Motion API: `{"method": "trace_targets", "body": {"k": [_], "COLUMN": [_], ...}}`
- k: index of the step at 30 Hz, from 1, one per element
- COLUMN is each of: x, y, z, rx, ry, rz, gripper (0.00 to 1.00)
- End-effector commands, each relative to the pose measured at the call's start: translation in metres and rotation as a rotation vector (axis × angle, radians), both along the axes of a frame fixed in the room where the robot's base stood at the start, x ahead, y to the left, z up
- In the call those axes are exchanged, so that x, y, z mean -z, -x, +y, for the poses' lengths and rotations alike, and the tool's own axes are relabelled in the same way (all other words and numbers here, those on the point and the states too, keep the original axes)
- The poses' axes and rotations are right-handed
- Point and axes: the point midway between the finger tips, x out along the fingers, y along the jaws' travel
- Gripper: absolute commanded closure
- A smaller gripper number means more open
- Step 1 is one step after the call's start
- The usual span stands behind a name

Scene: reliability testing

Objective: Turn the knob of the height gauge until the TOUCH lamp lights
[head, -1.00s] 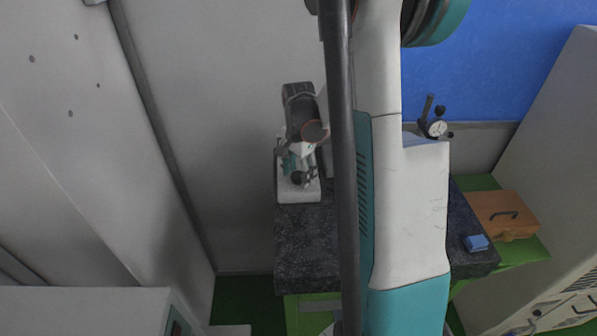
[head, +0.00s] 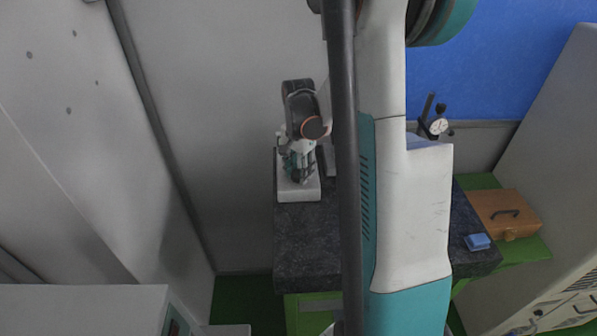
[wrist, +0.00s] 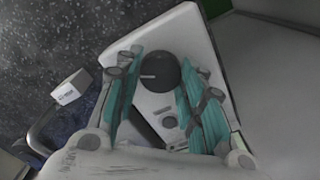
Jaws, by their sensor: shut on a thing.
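The height gauge is a white instrument (head: 298,194) at the back left of the dark stone slab. In the wrist view its pale housing (wrist: 187,32) fills the middle and carries a round black knob (wrist: 160,73) with a light index mark. My gripper (wrist: 163,78) has its teal fingers on either side of the knob, shut on it. In the head view my gripper (head: 298,165) points down over the instrument and hides the knob. I cannot make out a lit TOUCH lamp in either view.
A small white block (wrist: 72,90) with unreadable print is left of the housing. On the dark slab (head: 303,245) are a dial indicator stand (head: 437,126) at the back and a blue block (head: 477,242) at the right. An orange case (head: 505,213) sits on the green bench beside it.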

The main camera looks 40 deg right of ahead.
Motion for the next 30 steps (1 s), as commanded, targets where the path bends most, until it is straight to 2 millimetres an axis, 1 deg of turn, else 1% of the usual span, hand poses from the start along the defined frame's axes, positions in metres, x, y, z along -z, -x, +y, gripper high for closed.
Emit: {"method": "trace_targets", "body": {"k": [5,30], "x": [0.0025,0.0015], "y": [-0.0004,-0.0005], "z": [0.0001,0.0004], "rx": [-0.142,-0.94], "ry": [0.0,0.0], "rz": [-0.001,-0.001], "gripper": [0.87,0.87]}}
